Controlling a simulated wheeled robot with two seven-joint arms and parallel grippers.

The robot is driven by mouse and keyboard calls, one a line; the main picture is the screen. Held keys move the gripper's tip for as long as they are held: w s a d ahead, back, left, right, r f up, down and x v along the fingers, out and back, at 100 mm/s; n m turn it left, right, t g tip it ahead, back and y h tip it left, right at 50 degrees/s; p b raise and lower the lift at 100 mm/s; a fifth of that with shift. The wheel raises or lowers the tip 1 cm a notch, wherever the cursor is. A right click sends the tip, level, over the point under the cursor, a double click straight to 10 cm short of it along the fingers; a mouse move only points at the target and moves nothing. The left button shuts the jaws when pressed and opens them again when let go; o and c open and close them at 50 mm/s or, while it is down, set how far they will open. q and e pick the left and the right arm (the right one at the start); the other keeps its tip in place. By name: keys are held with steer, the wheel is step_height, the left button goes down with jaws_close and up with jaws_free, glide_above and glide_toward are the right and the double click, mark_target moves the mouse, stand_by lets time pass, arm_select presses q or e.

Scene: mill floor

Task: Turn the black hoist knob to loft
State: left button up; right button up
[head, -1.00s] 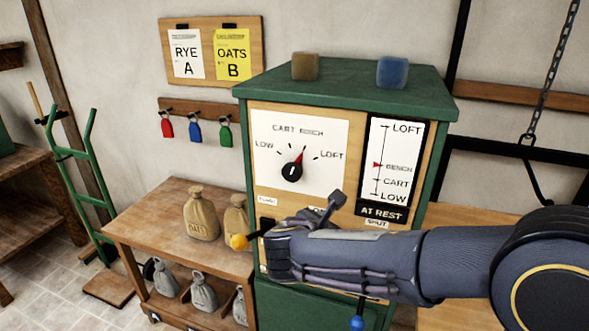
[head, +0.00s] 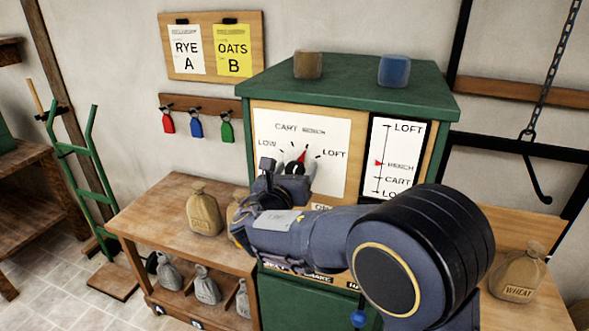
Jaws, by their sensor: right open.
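The black hoist knob (head: 295,168) sits on a white dial plate (head: 335,128) on the front of the green cabinet, marked LOW, CART, BENCH and LOFT. Its red pointer (head: 301,157) tilts up and slightly right, toward BENCH. My right gripper (head: 282,177) is open in front of the knob, and its fingers hide the knob's lower part. I cannot tell whether they touch it. The tall gauge (head: 397,150) to the right has its red marker at BENCH. My left gripper is not in view.
My right arm covers the cabinet's lower front. Brown and blue blocks (head: 393,71) stand on the cabinet top (head: 345,80). A sack (head: 204,210) stands on the wooden bench (head: 165,205) at left. A chain hook (head: 533,165) hangs at right, above a wheat sack (head: 518,275).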

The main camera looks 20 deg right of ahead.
steer(key=c, duration=1)
steer(key=shift+o, duration=0.2)
steer(key=shift+f+m+b, duration=0.2)
steer(key=shift+m+b, duration=0.4)
steer(key=shift+b, duration=0.25)
steer(key=m+b, duration=0.4)
steer(key=b, duration=0.1)
steer(key=shift+b, duration=0.35)
steer(key=shift+r+m+b, duration=0.15)
steer(key=shift+m+b, duration=1.15)
steer(key=o, duration=1)
steer(key=shift+c, duration=0.2)
